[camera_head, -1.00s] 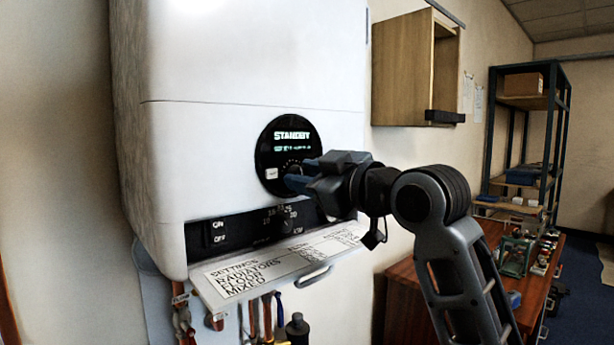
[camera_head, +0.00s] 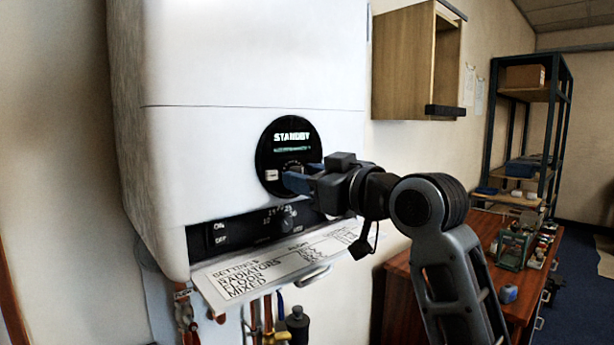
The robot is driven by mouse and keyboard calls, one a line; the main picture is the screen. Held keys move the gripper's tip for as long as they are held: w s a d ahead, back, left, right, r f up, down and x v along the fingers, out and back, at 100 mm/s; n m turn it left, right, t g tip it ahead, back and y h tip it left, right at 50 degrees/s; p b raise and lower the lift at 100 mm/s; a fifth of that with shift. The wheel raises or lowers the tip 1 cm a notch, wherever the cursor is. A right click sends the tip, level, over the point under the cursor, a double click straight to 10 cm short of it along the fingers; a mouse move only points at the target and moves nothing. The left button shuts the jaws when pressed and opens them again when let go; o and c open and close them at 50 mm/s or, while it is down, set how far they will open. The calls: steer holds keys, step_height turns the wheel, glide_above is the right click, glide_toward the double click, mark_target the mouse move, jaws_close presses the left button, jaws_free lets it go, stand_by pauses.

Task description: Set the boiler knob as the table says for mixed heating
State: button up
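The white boiler (camera_head: 255,60) hangs on the wall at the left. Its round black panel (camera_head: 268,150) has a lit display reading STANDBY with a smaller, unreadable line below. A dark boiler knob (camera_head: 287,221) with small numbers around it sits on the black strip under the panel. The settings table (camera_head: 240,272) on the pulled-out flap lists radiators, floor and mixed; its values are too blurred to read. My gripper (camera_head: 288,181) has its blue fingers at the lower right of the round panel, above the dark knob. They hide that part of the panel; their gap and any contact are unclear.
An ON/OFF switch (camera_head: 215,235) sits left on the black strip. Pipes and a dark bottle-like thing (camera_head: 298,325) are below the flap. A wooden wall cabinet (camera_head: 402,65), a shelf rack (camera_head: 525,130) and a cluttered wooden bench (camera_head: 408,295) are to the right.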

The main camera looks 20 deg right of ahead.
steer(key=shift+o, duration=0.3)
steer(key=shift+s, duration=0.1)
steer(key=b+v, duration=0.1)
steer(key=v, duration=0.6)
steer(key=shift+s+b, duration=0.25)
steer(key=shift+b, duration=0.05)
steer(key=shift+d, duration=0.1)
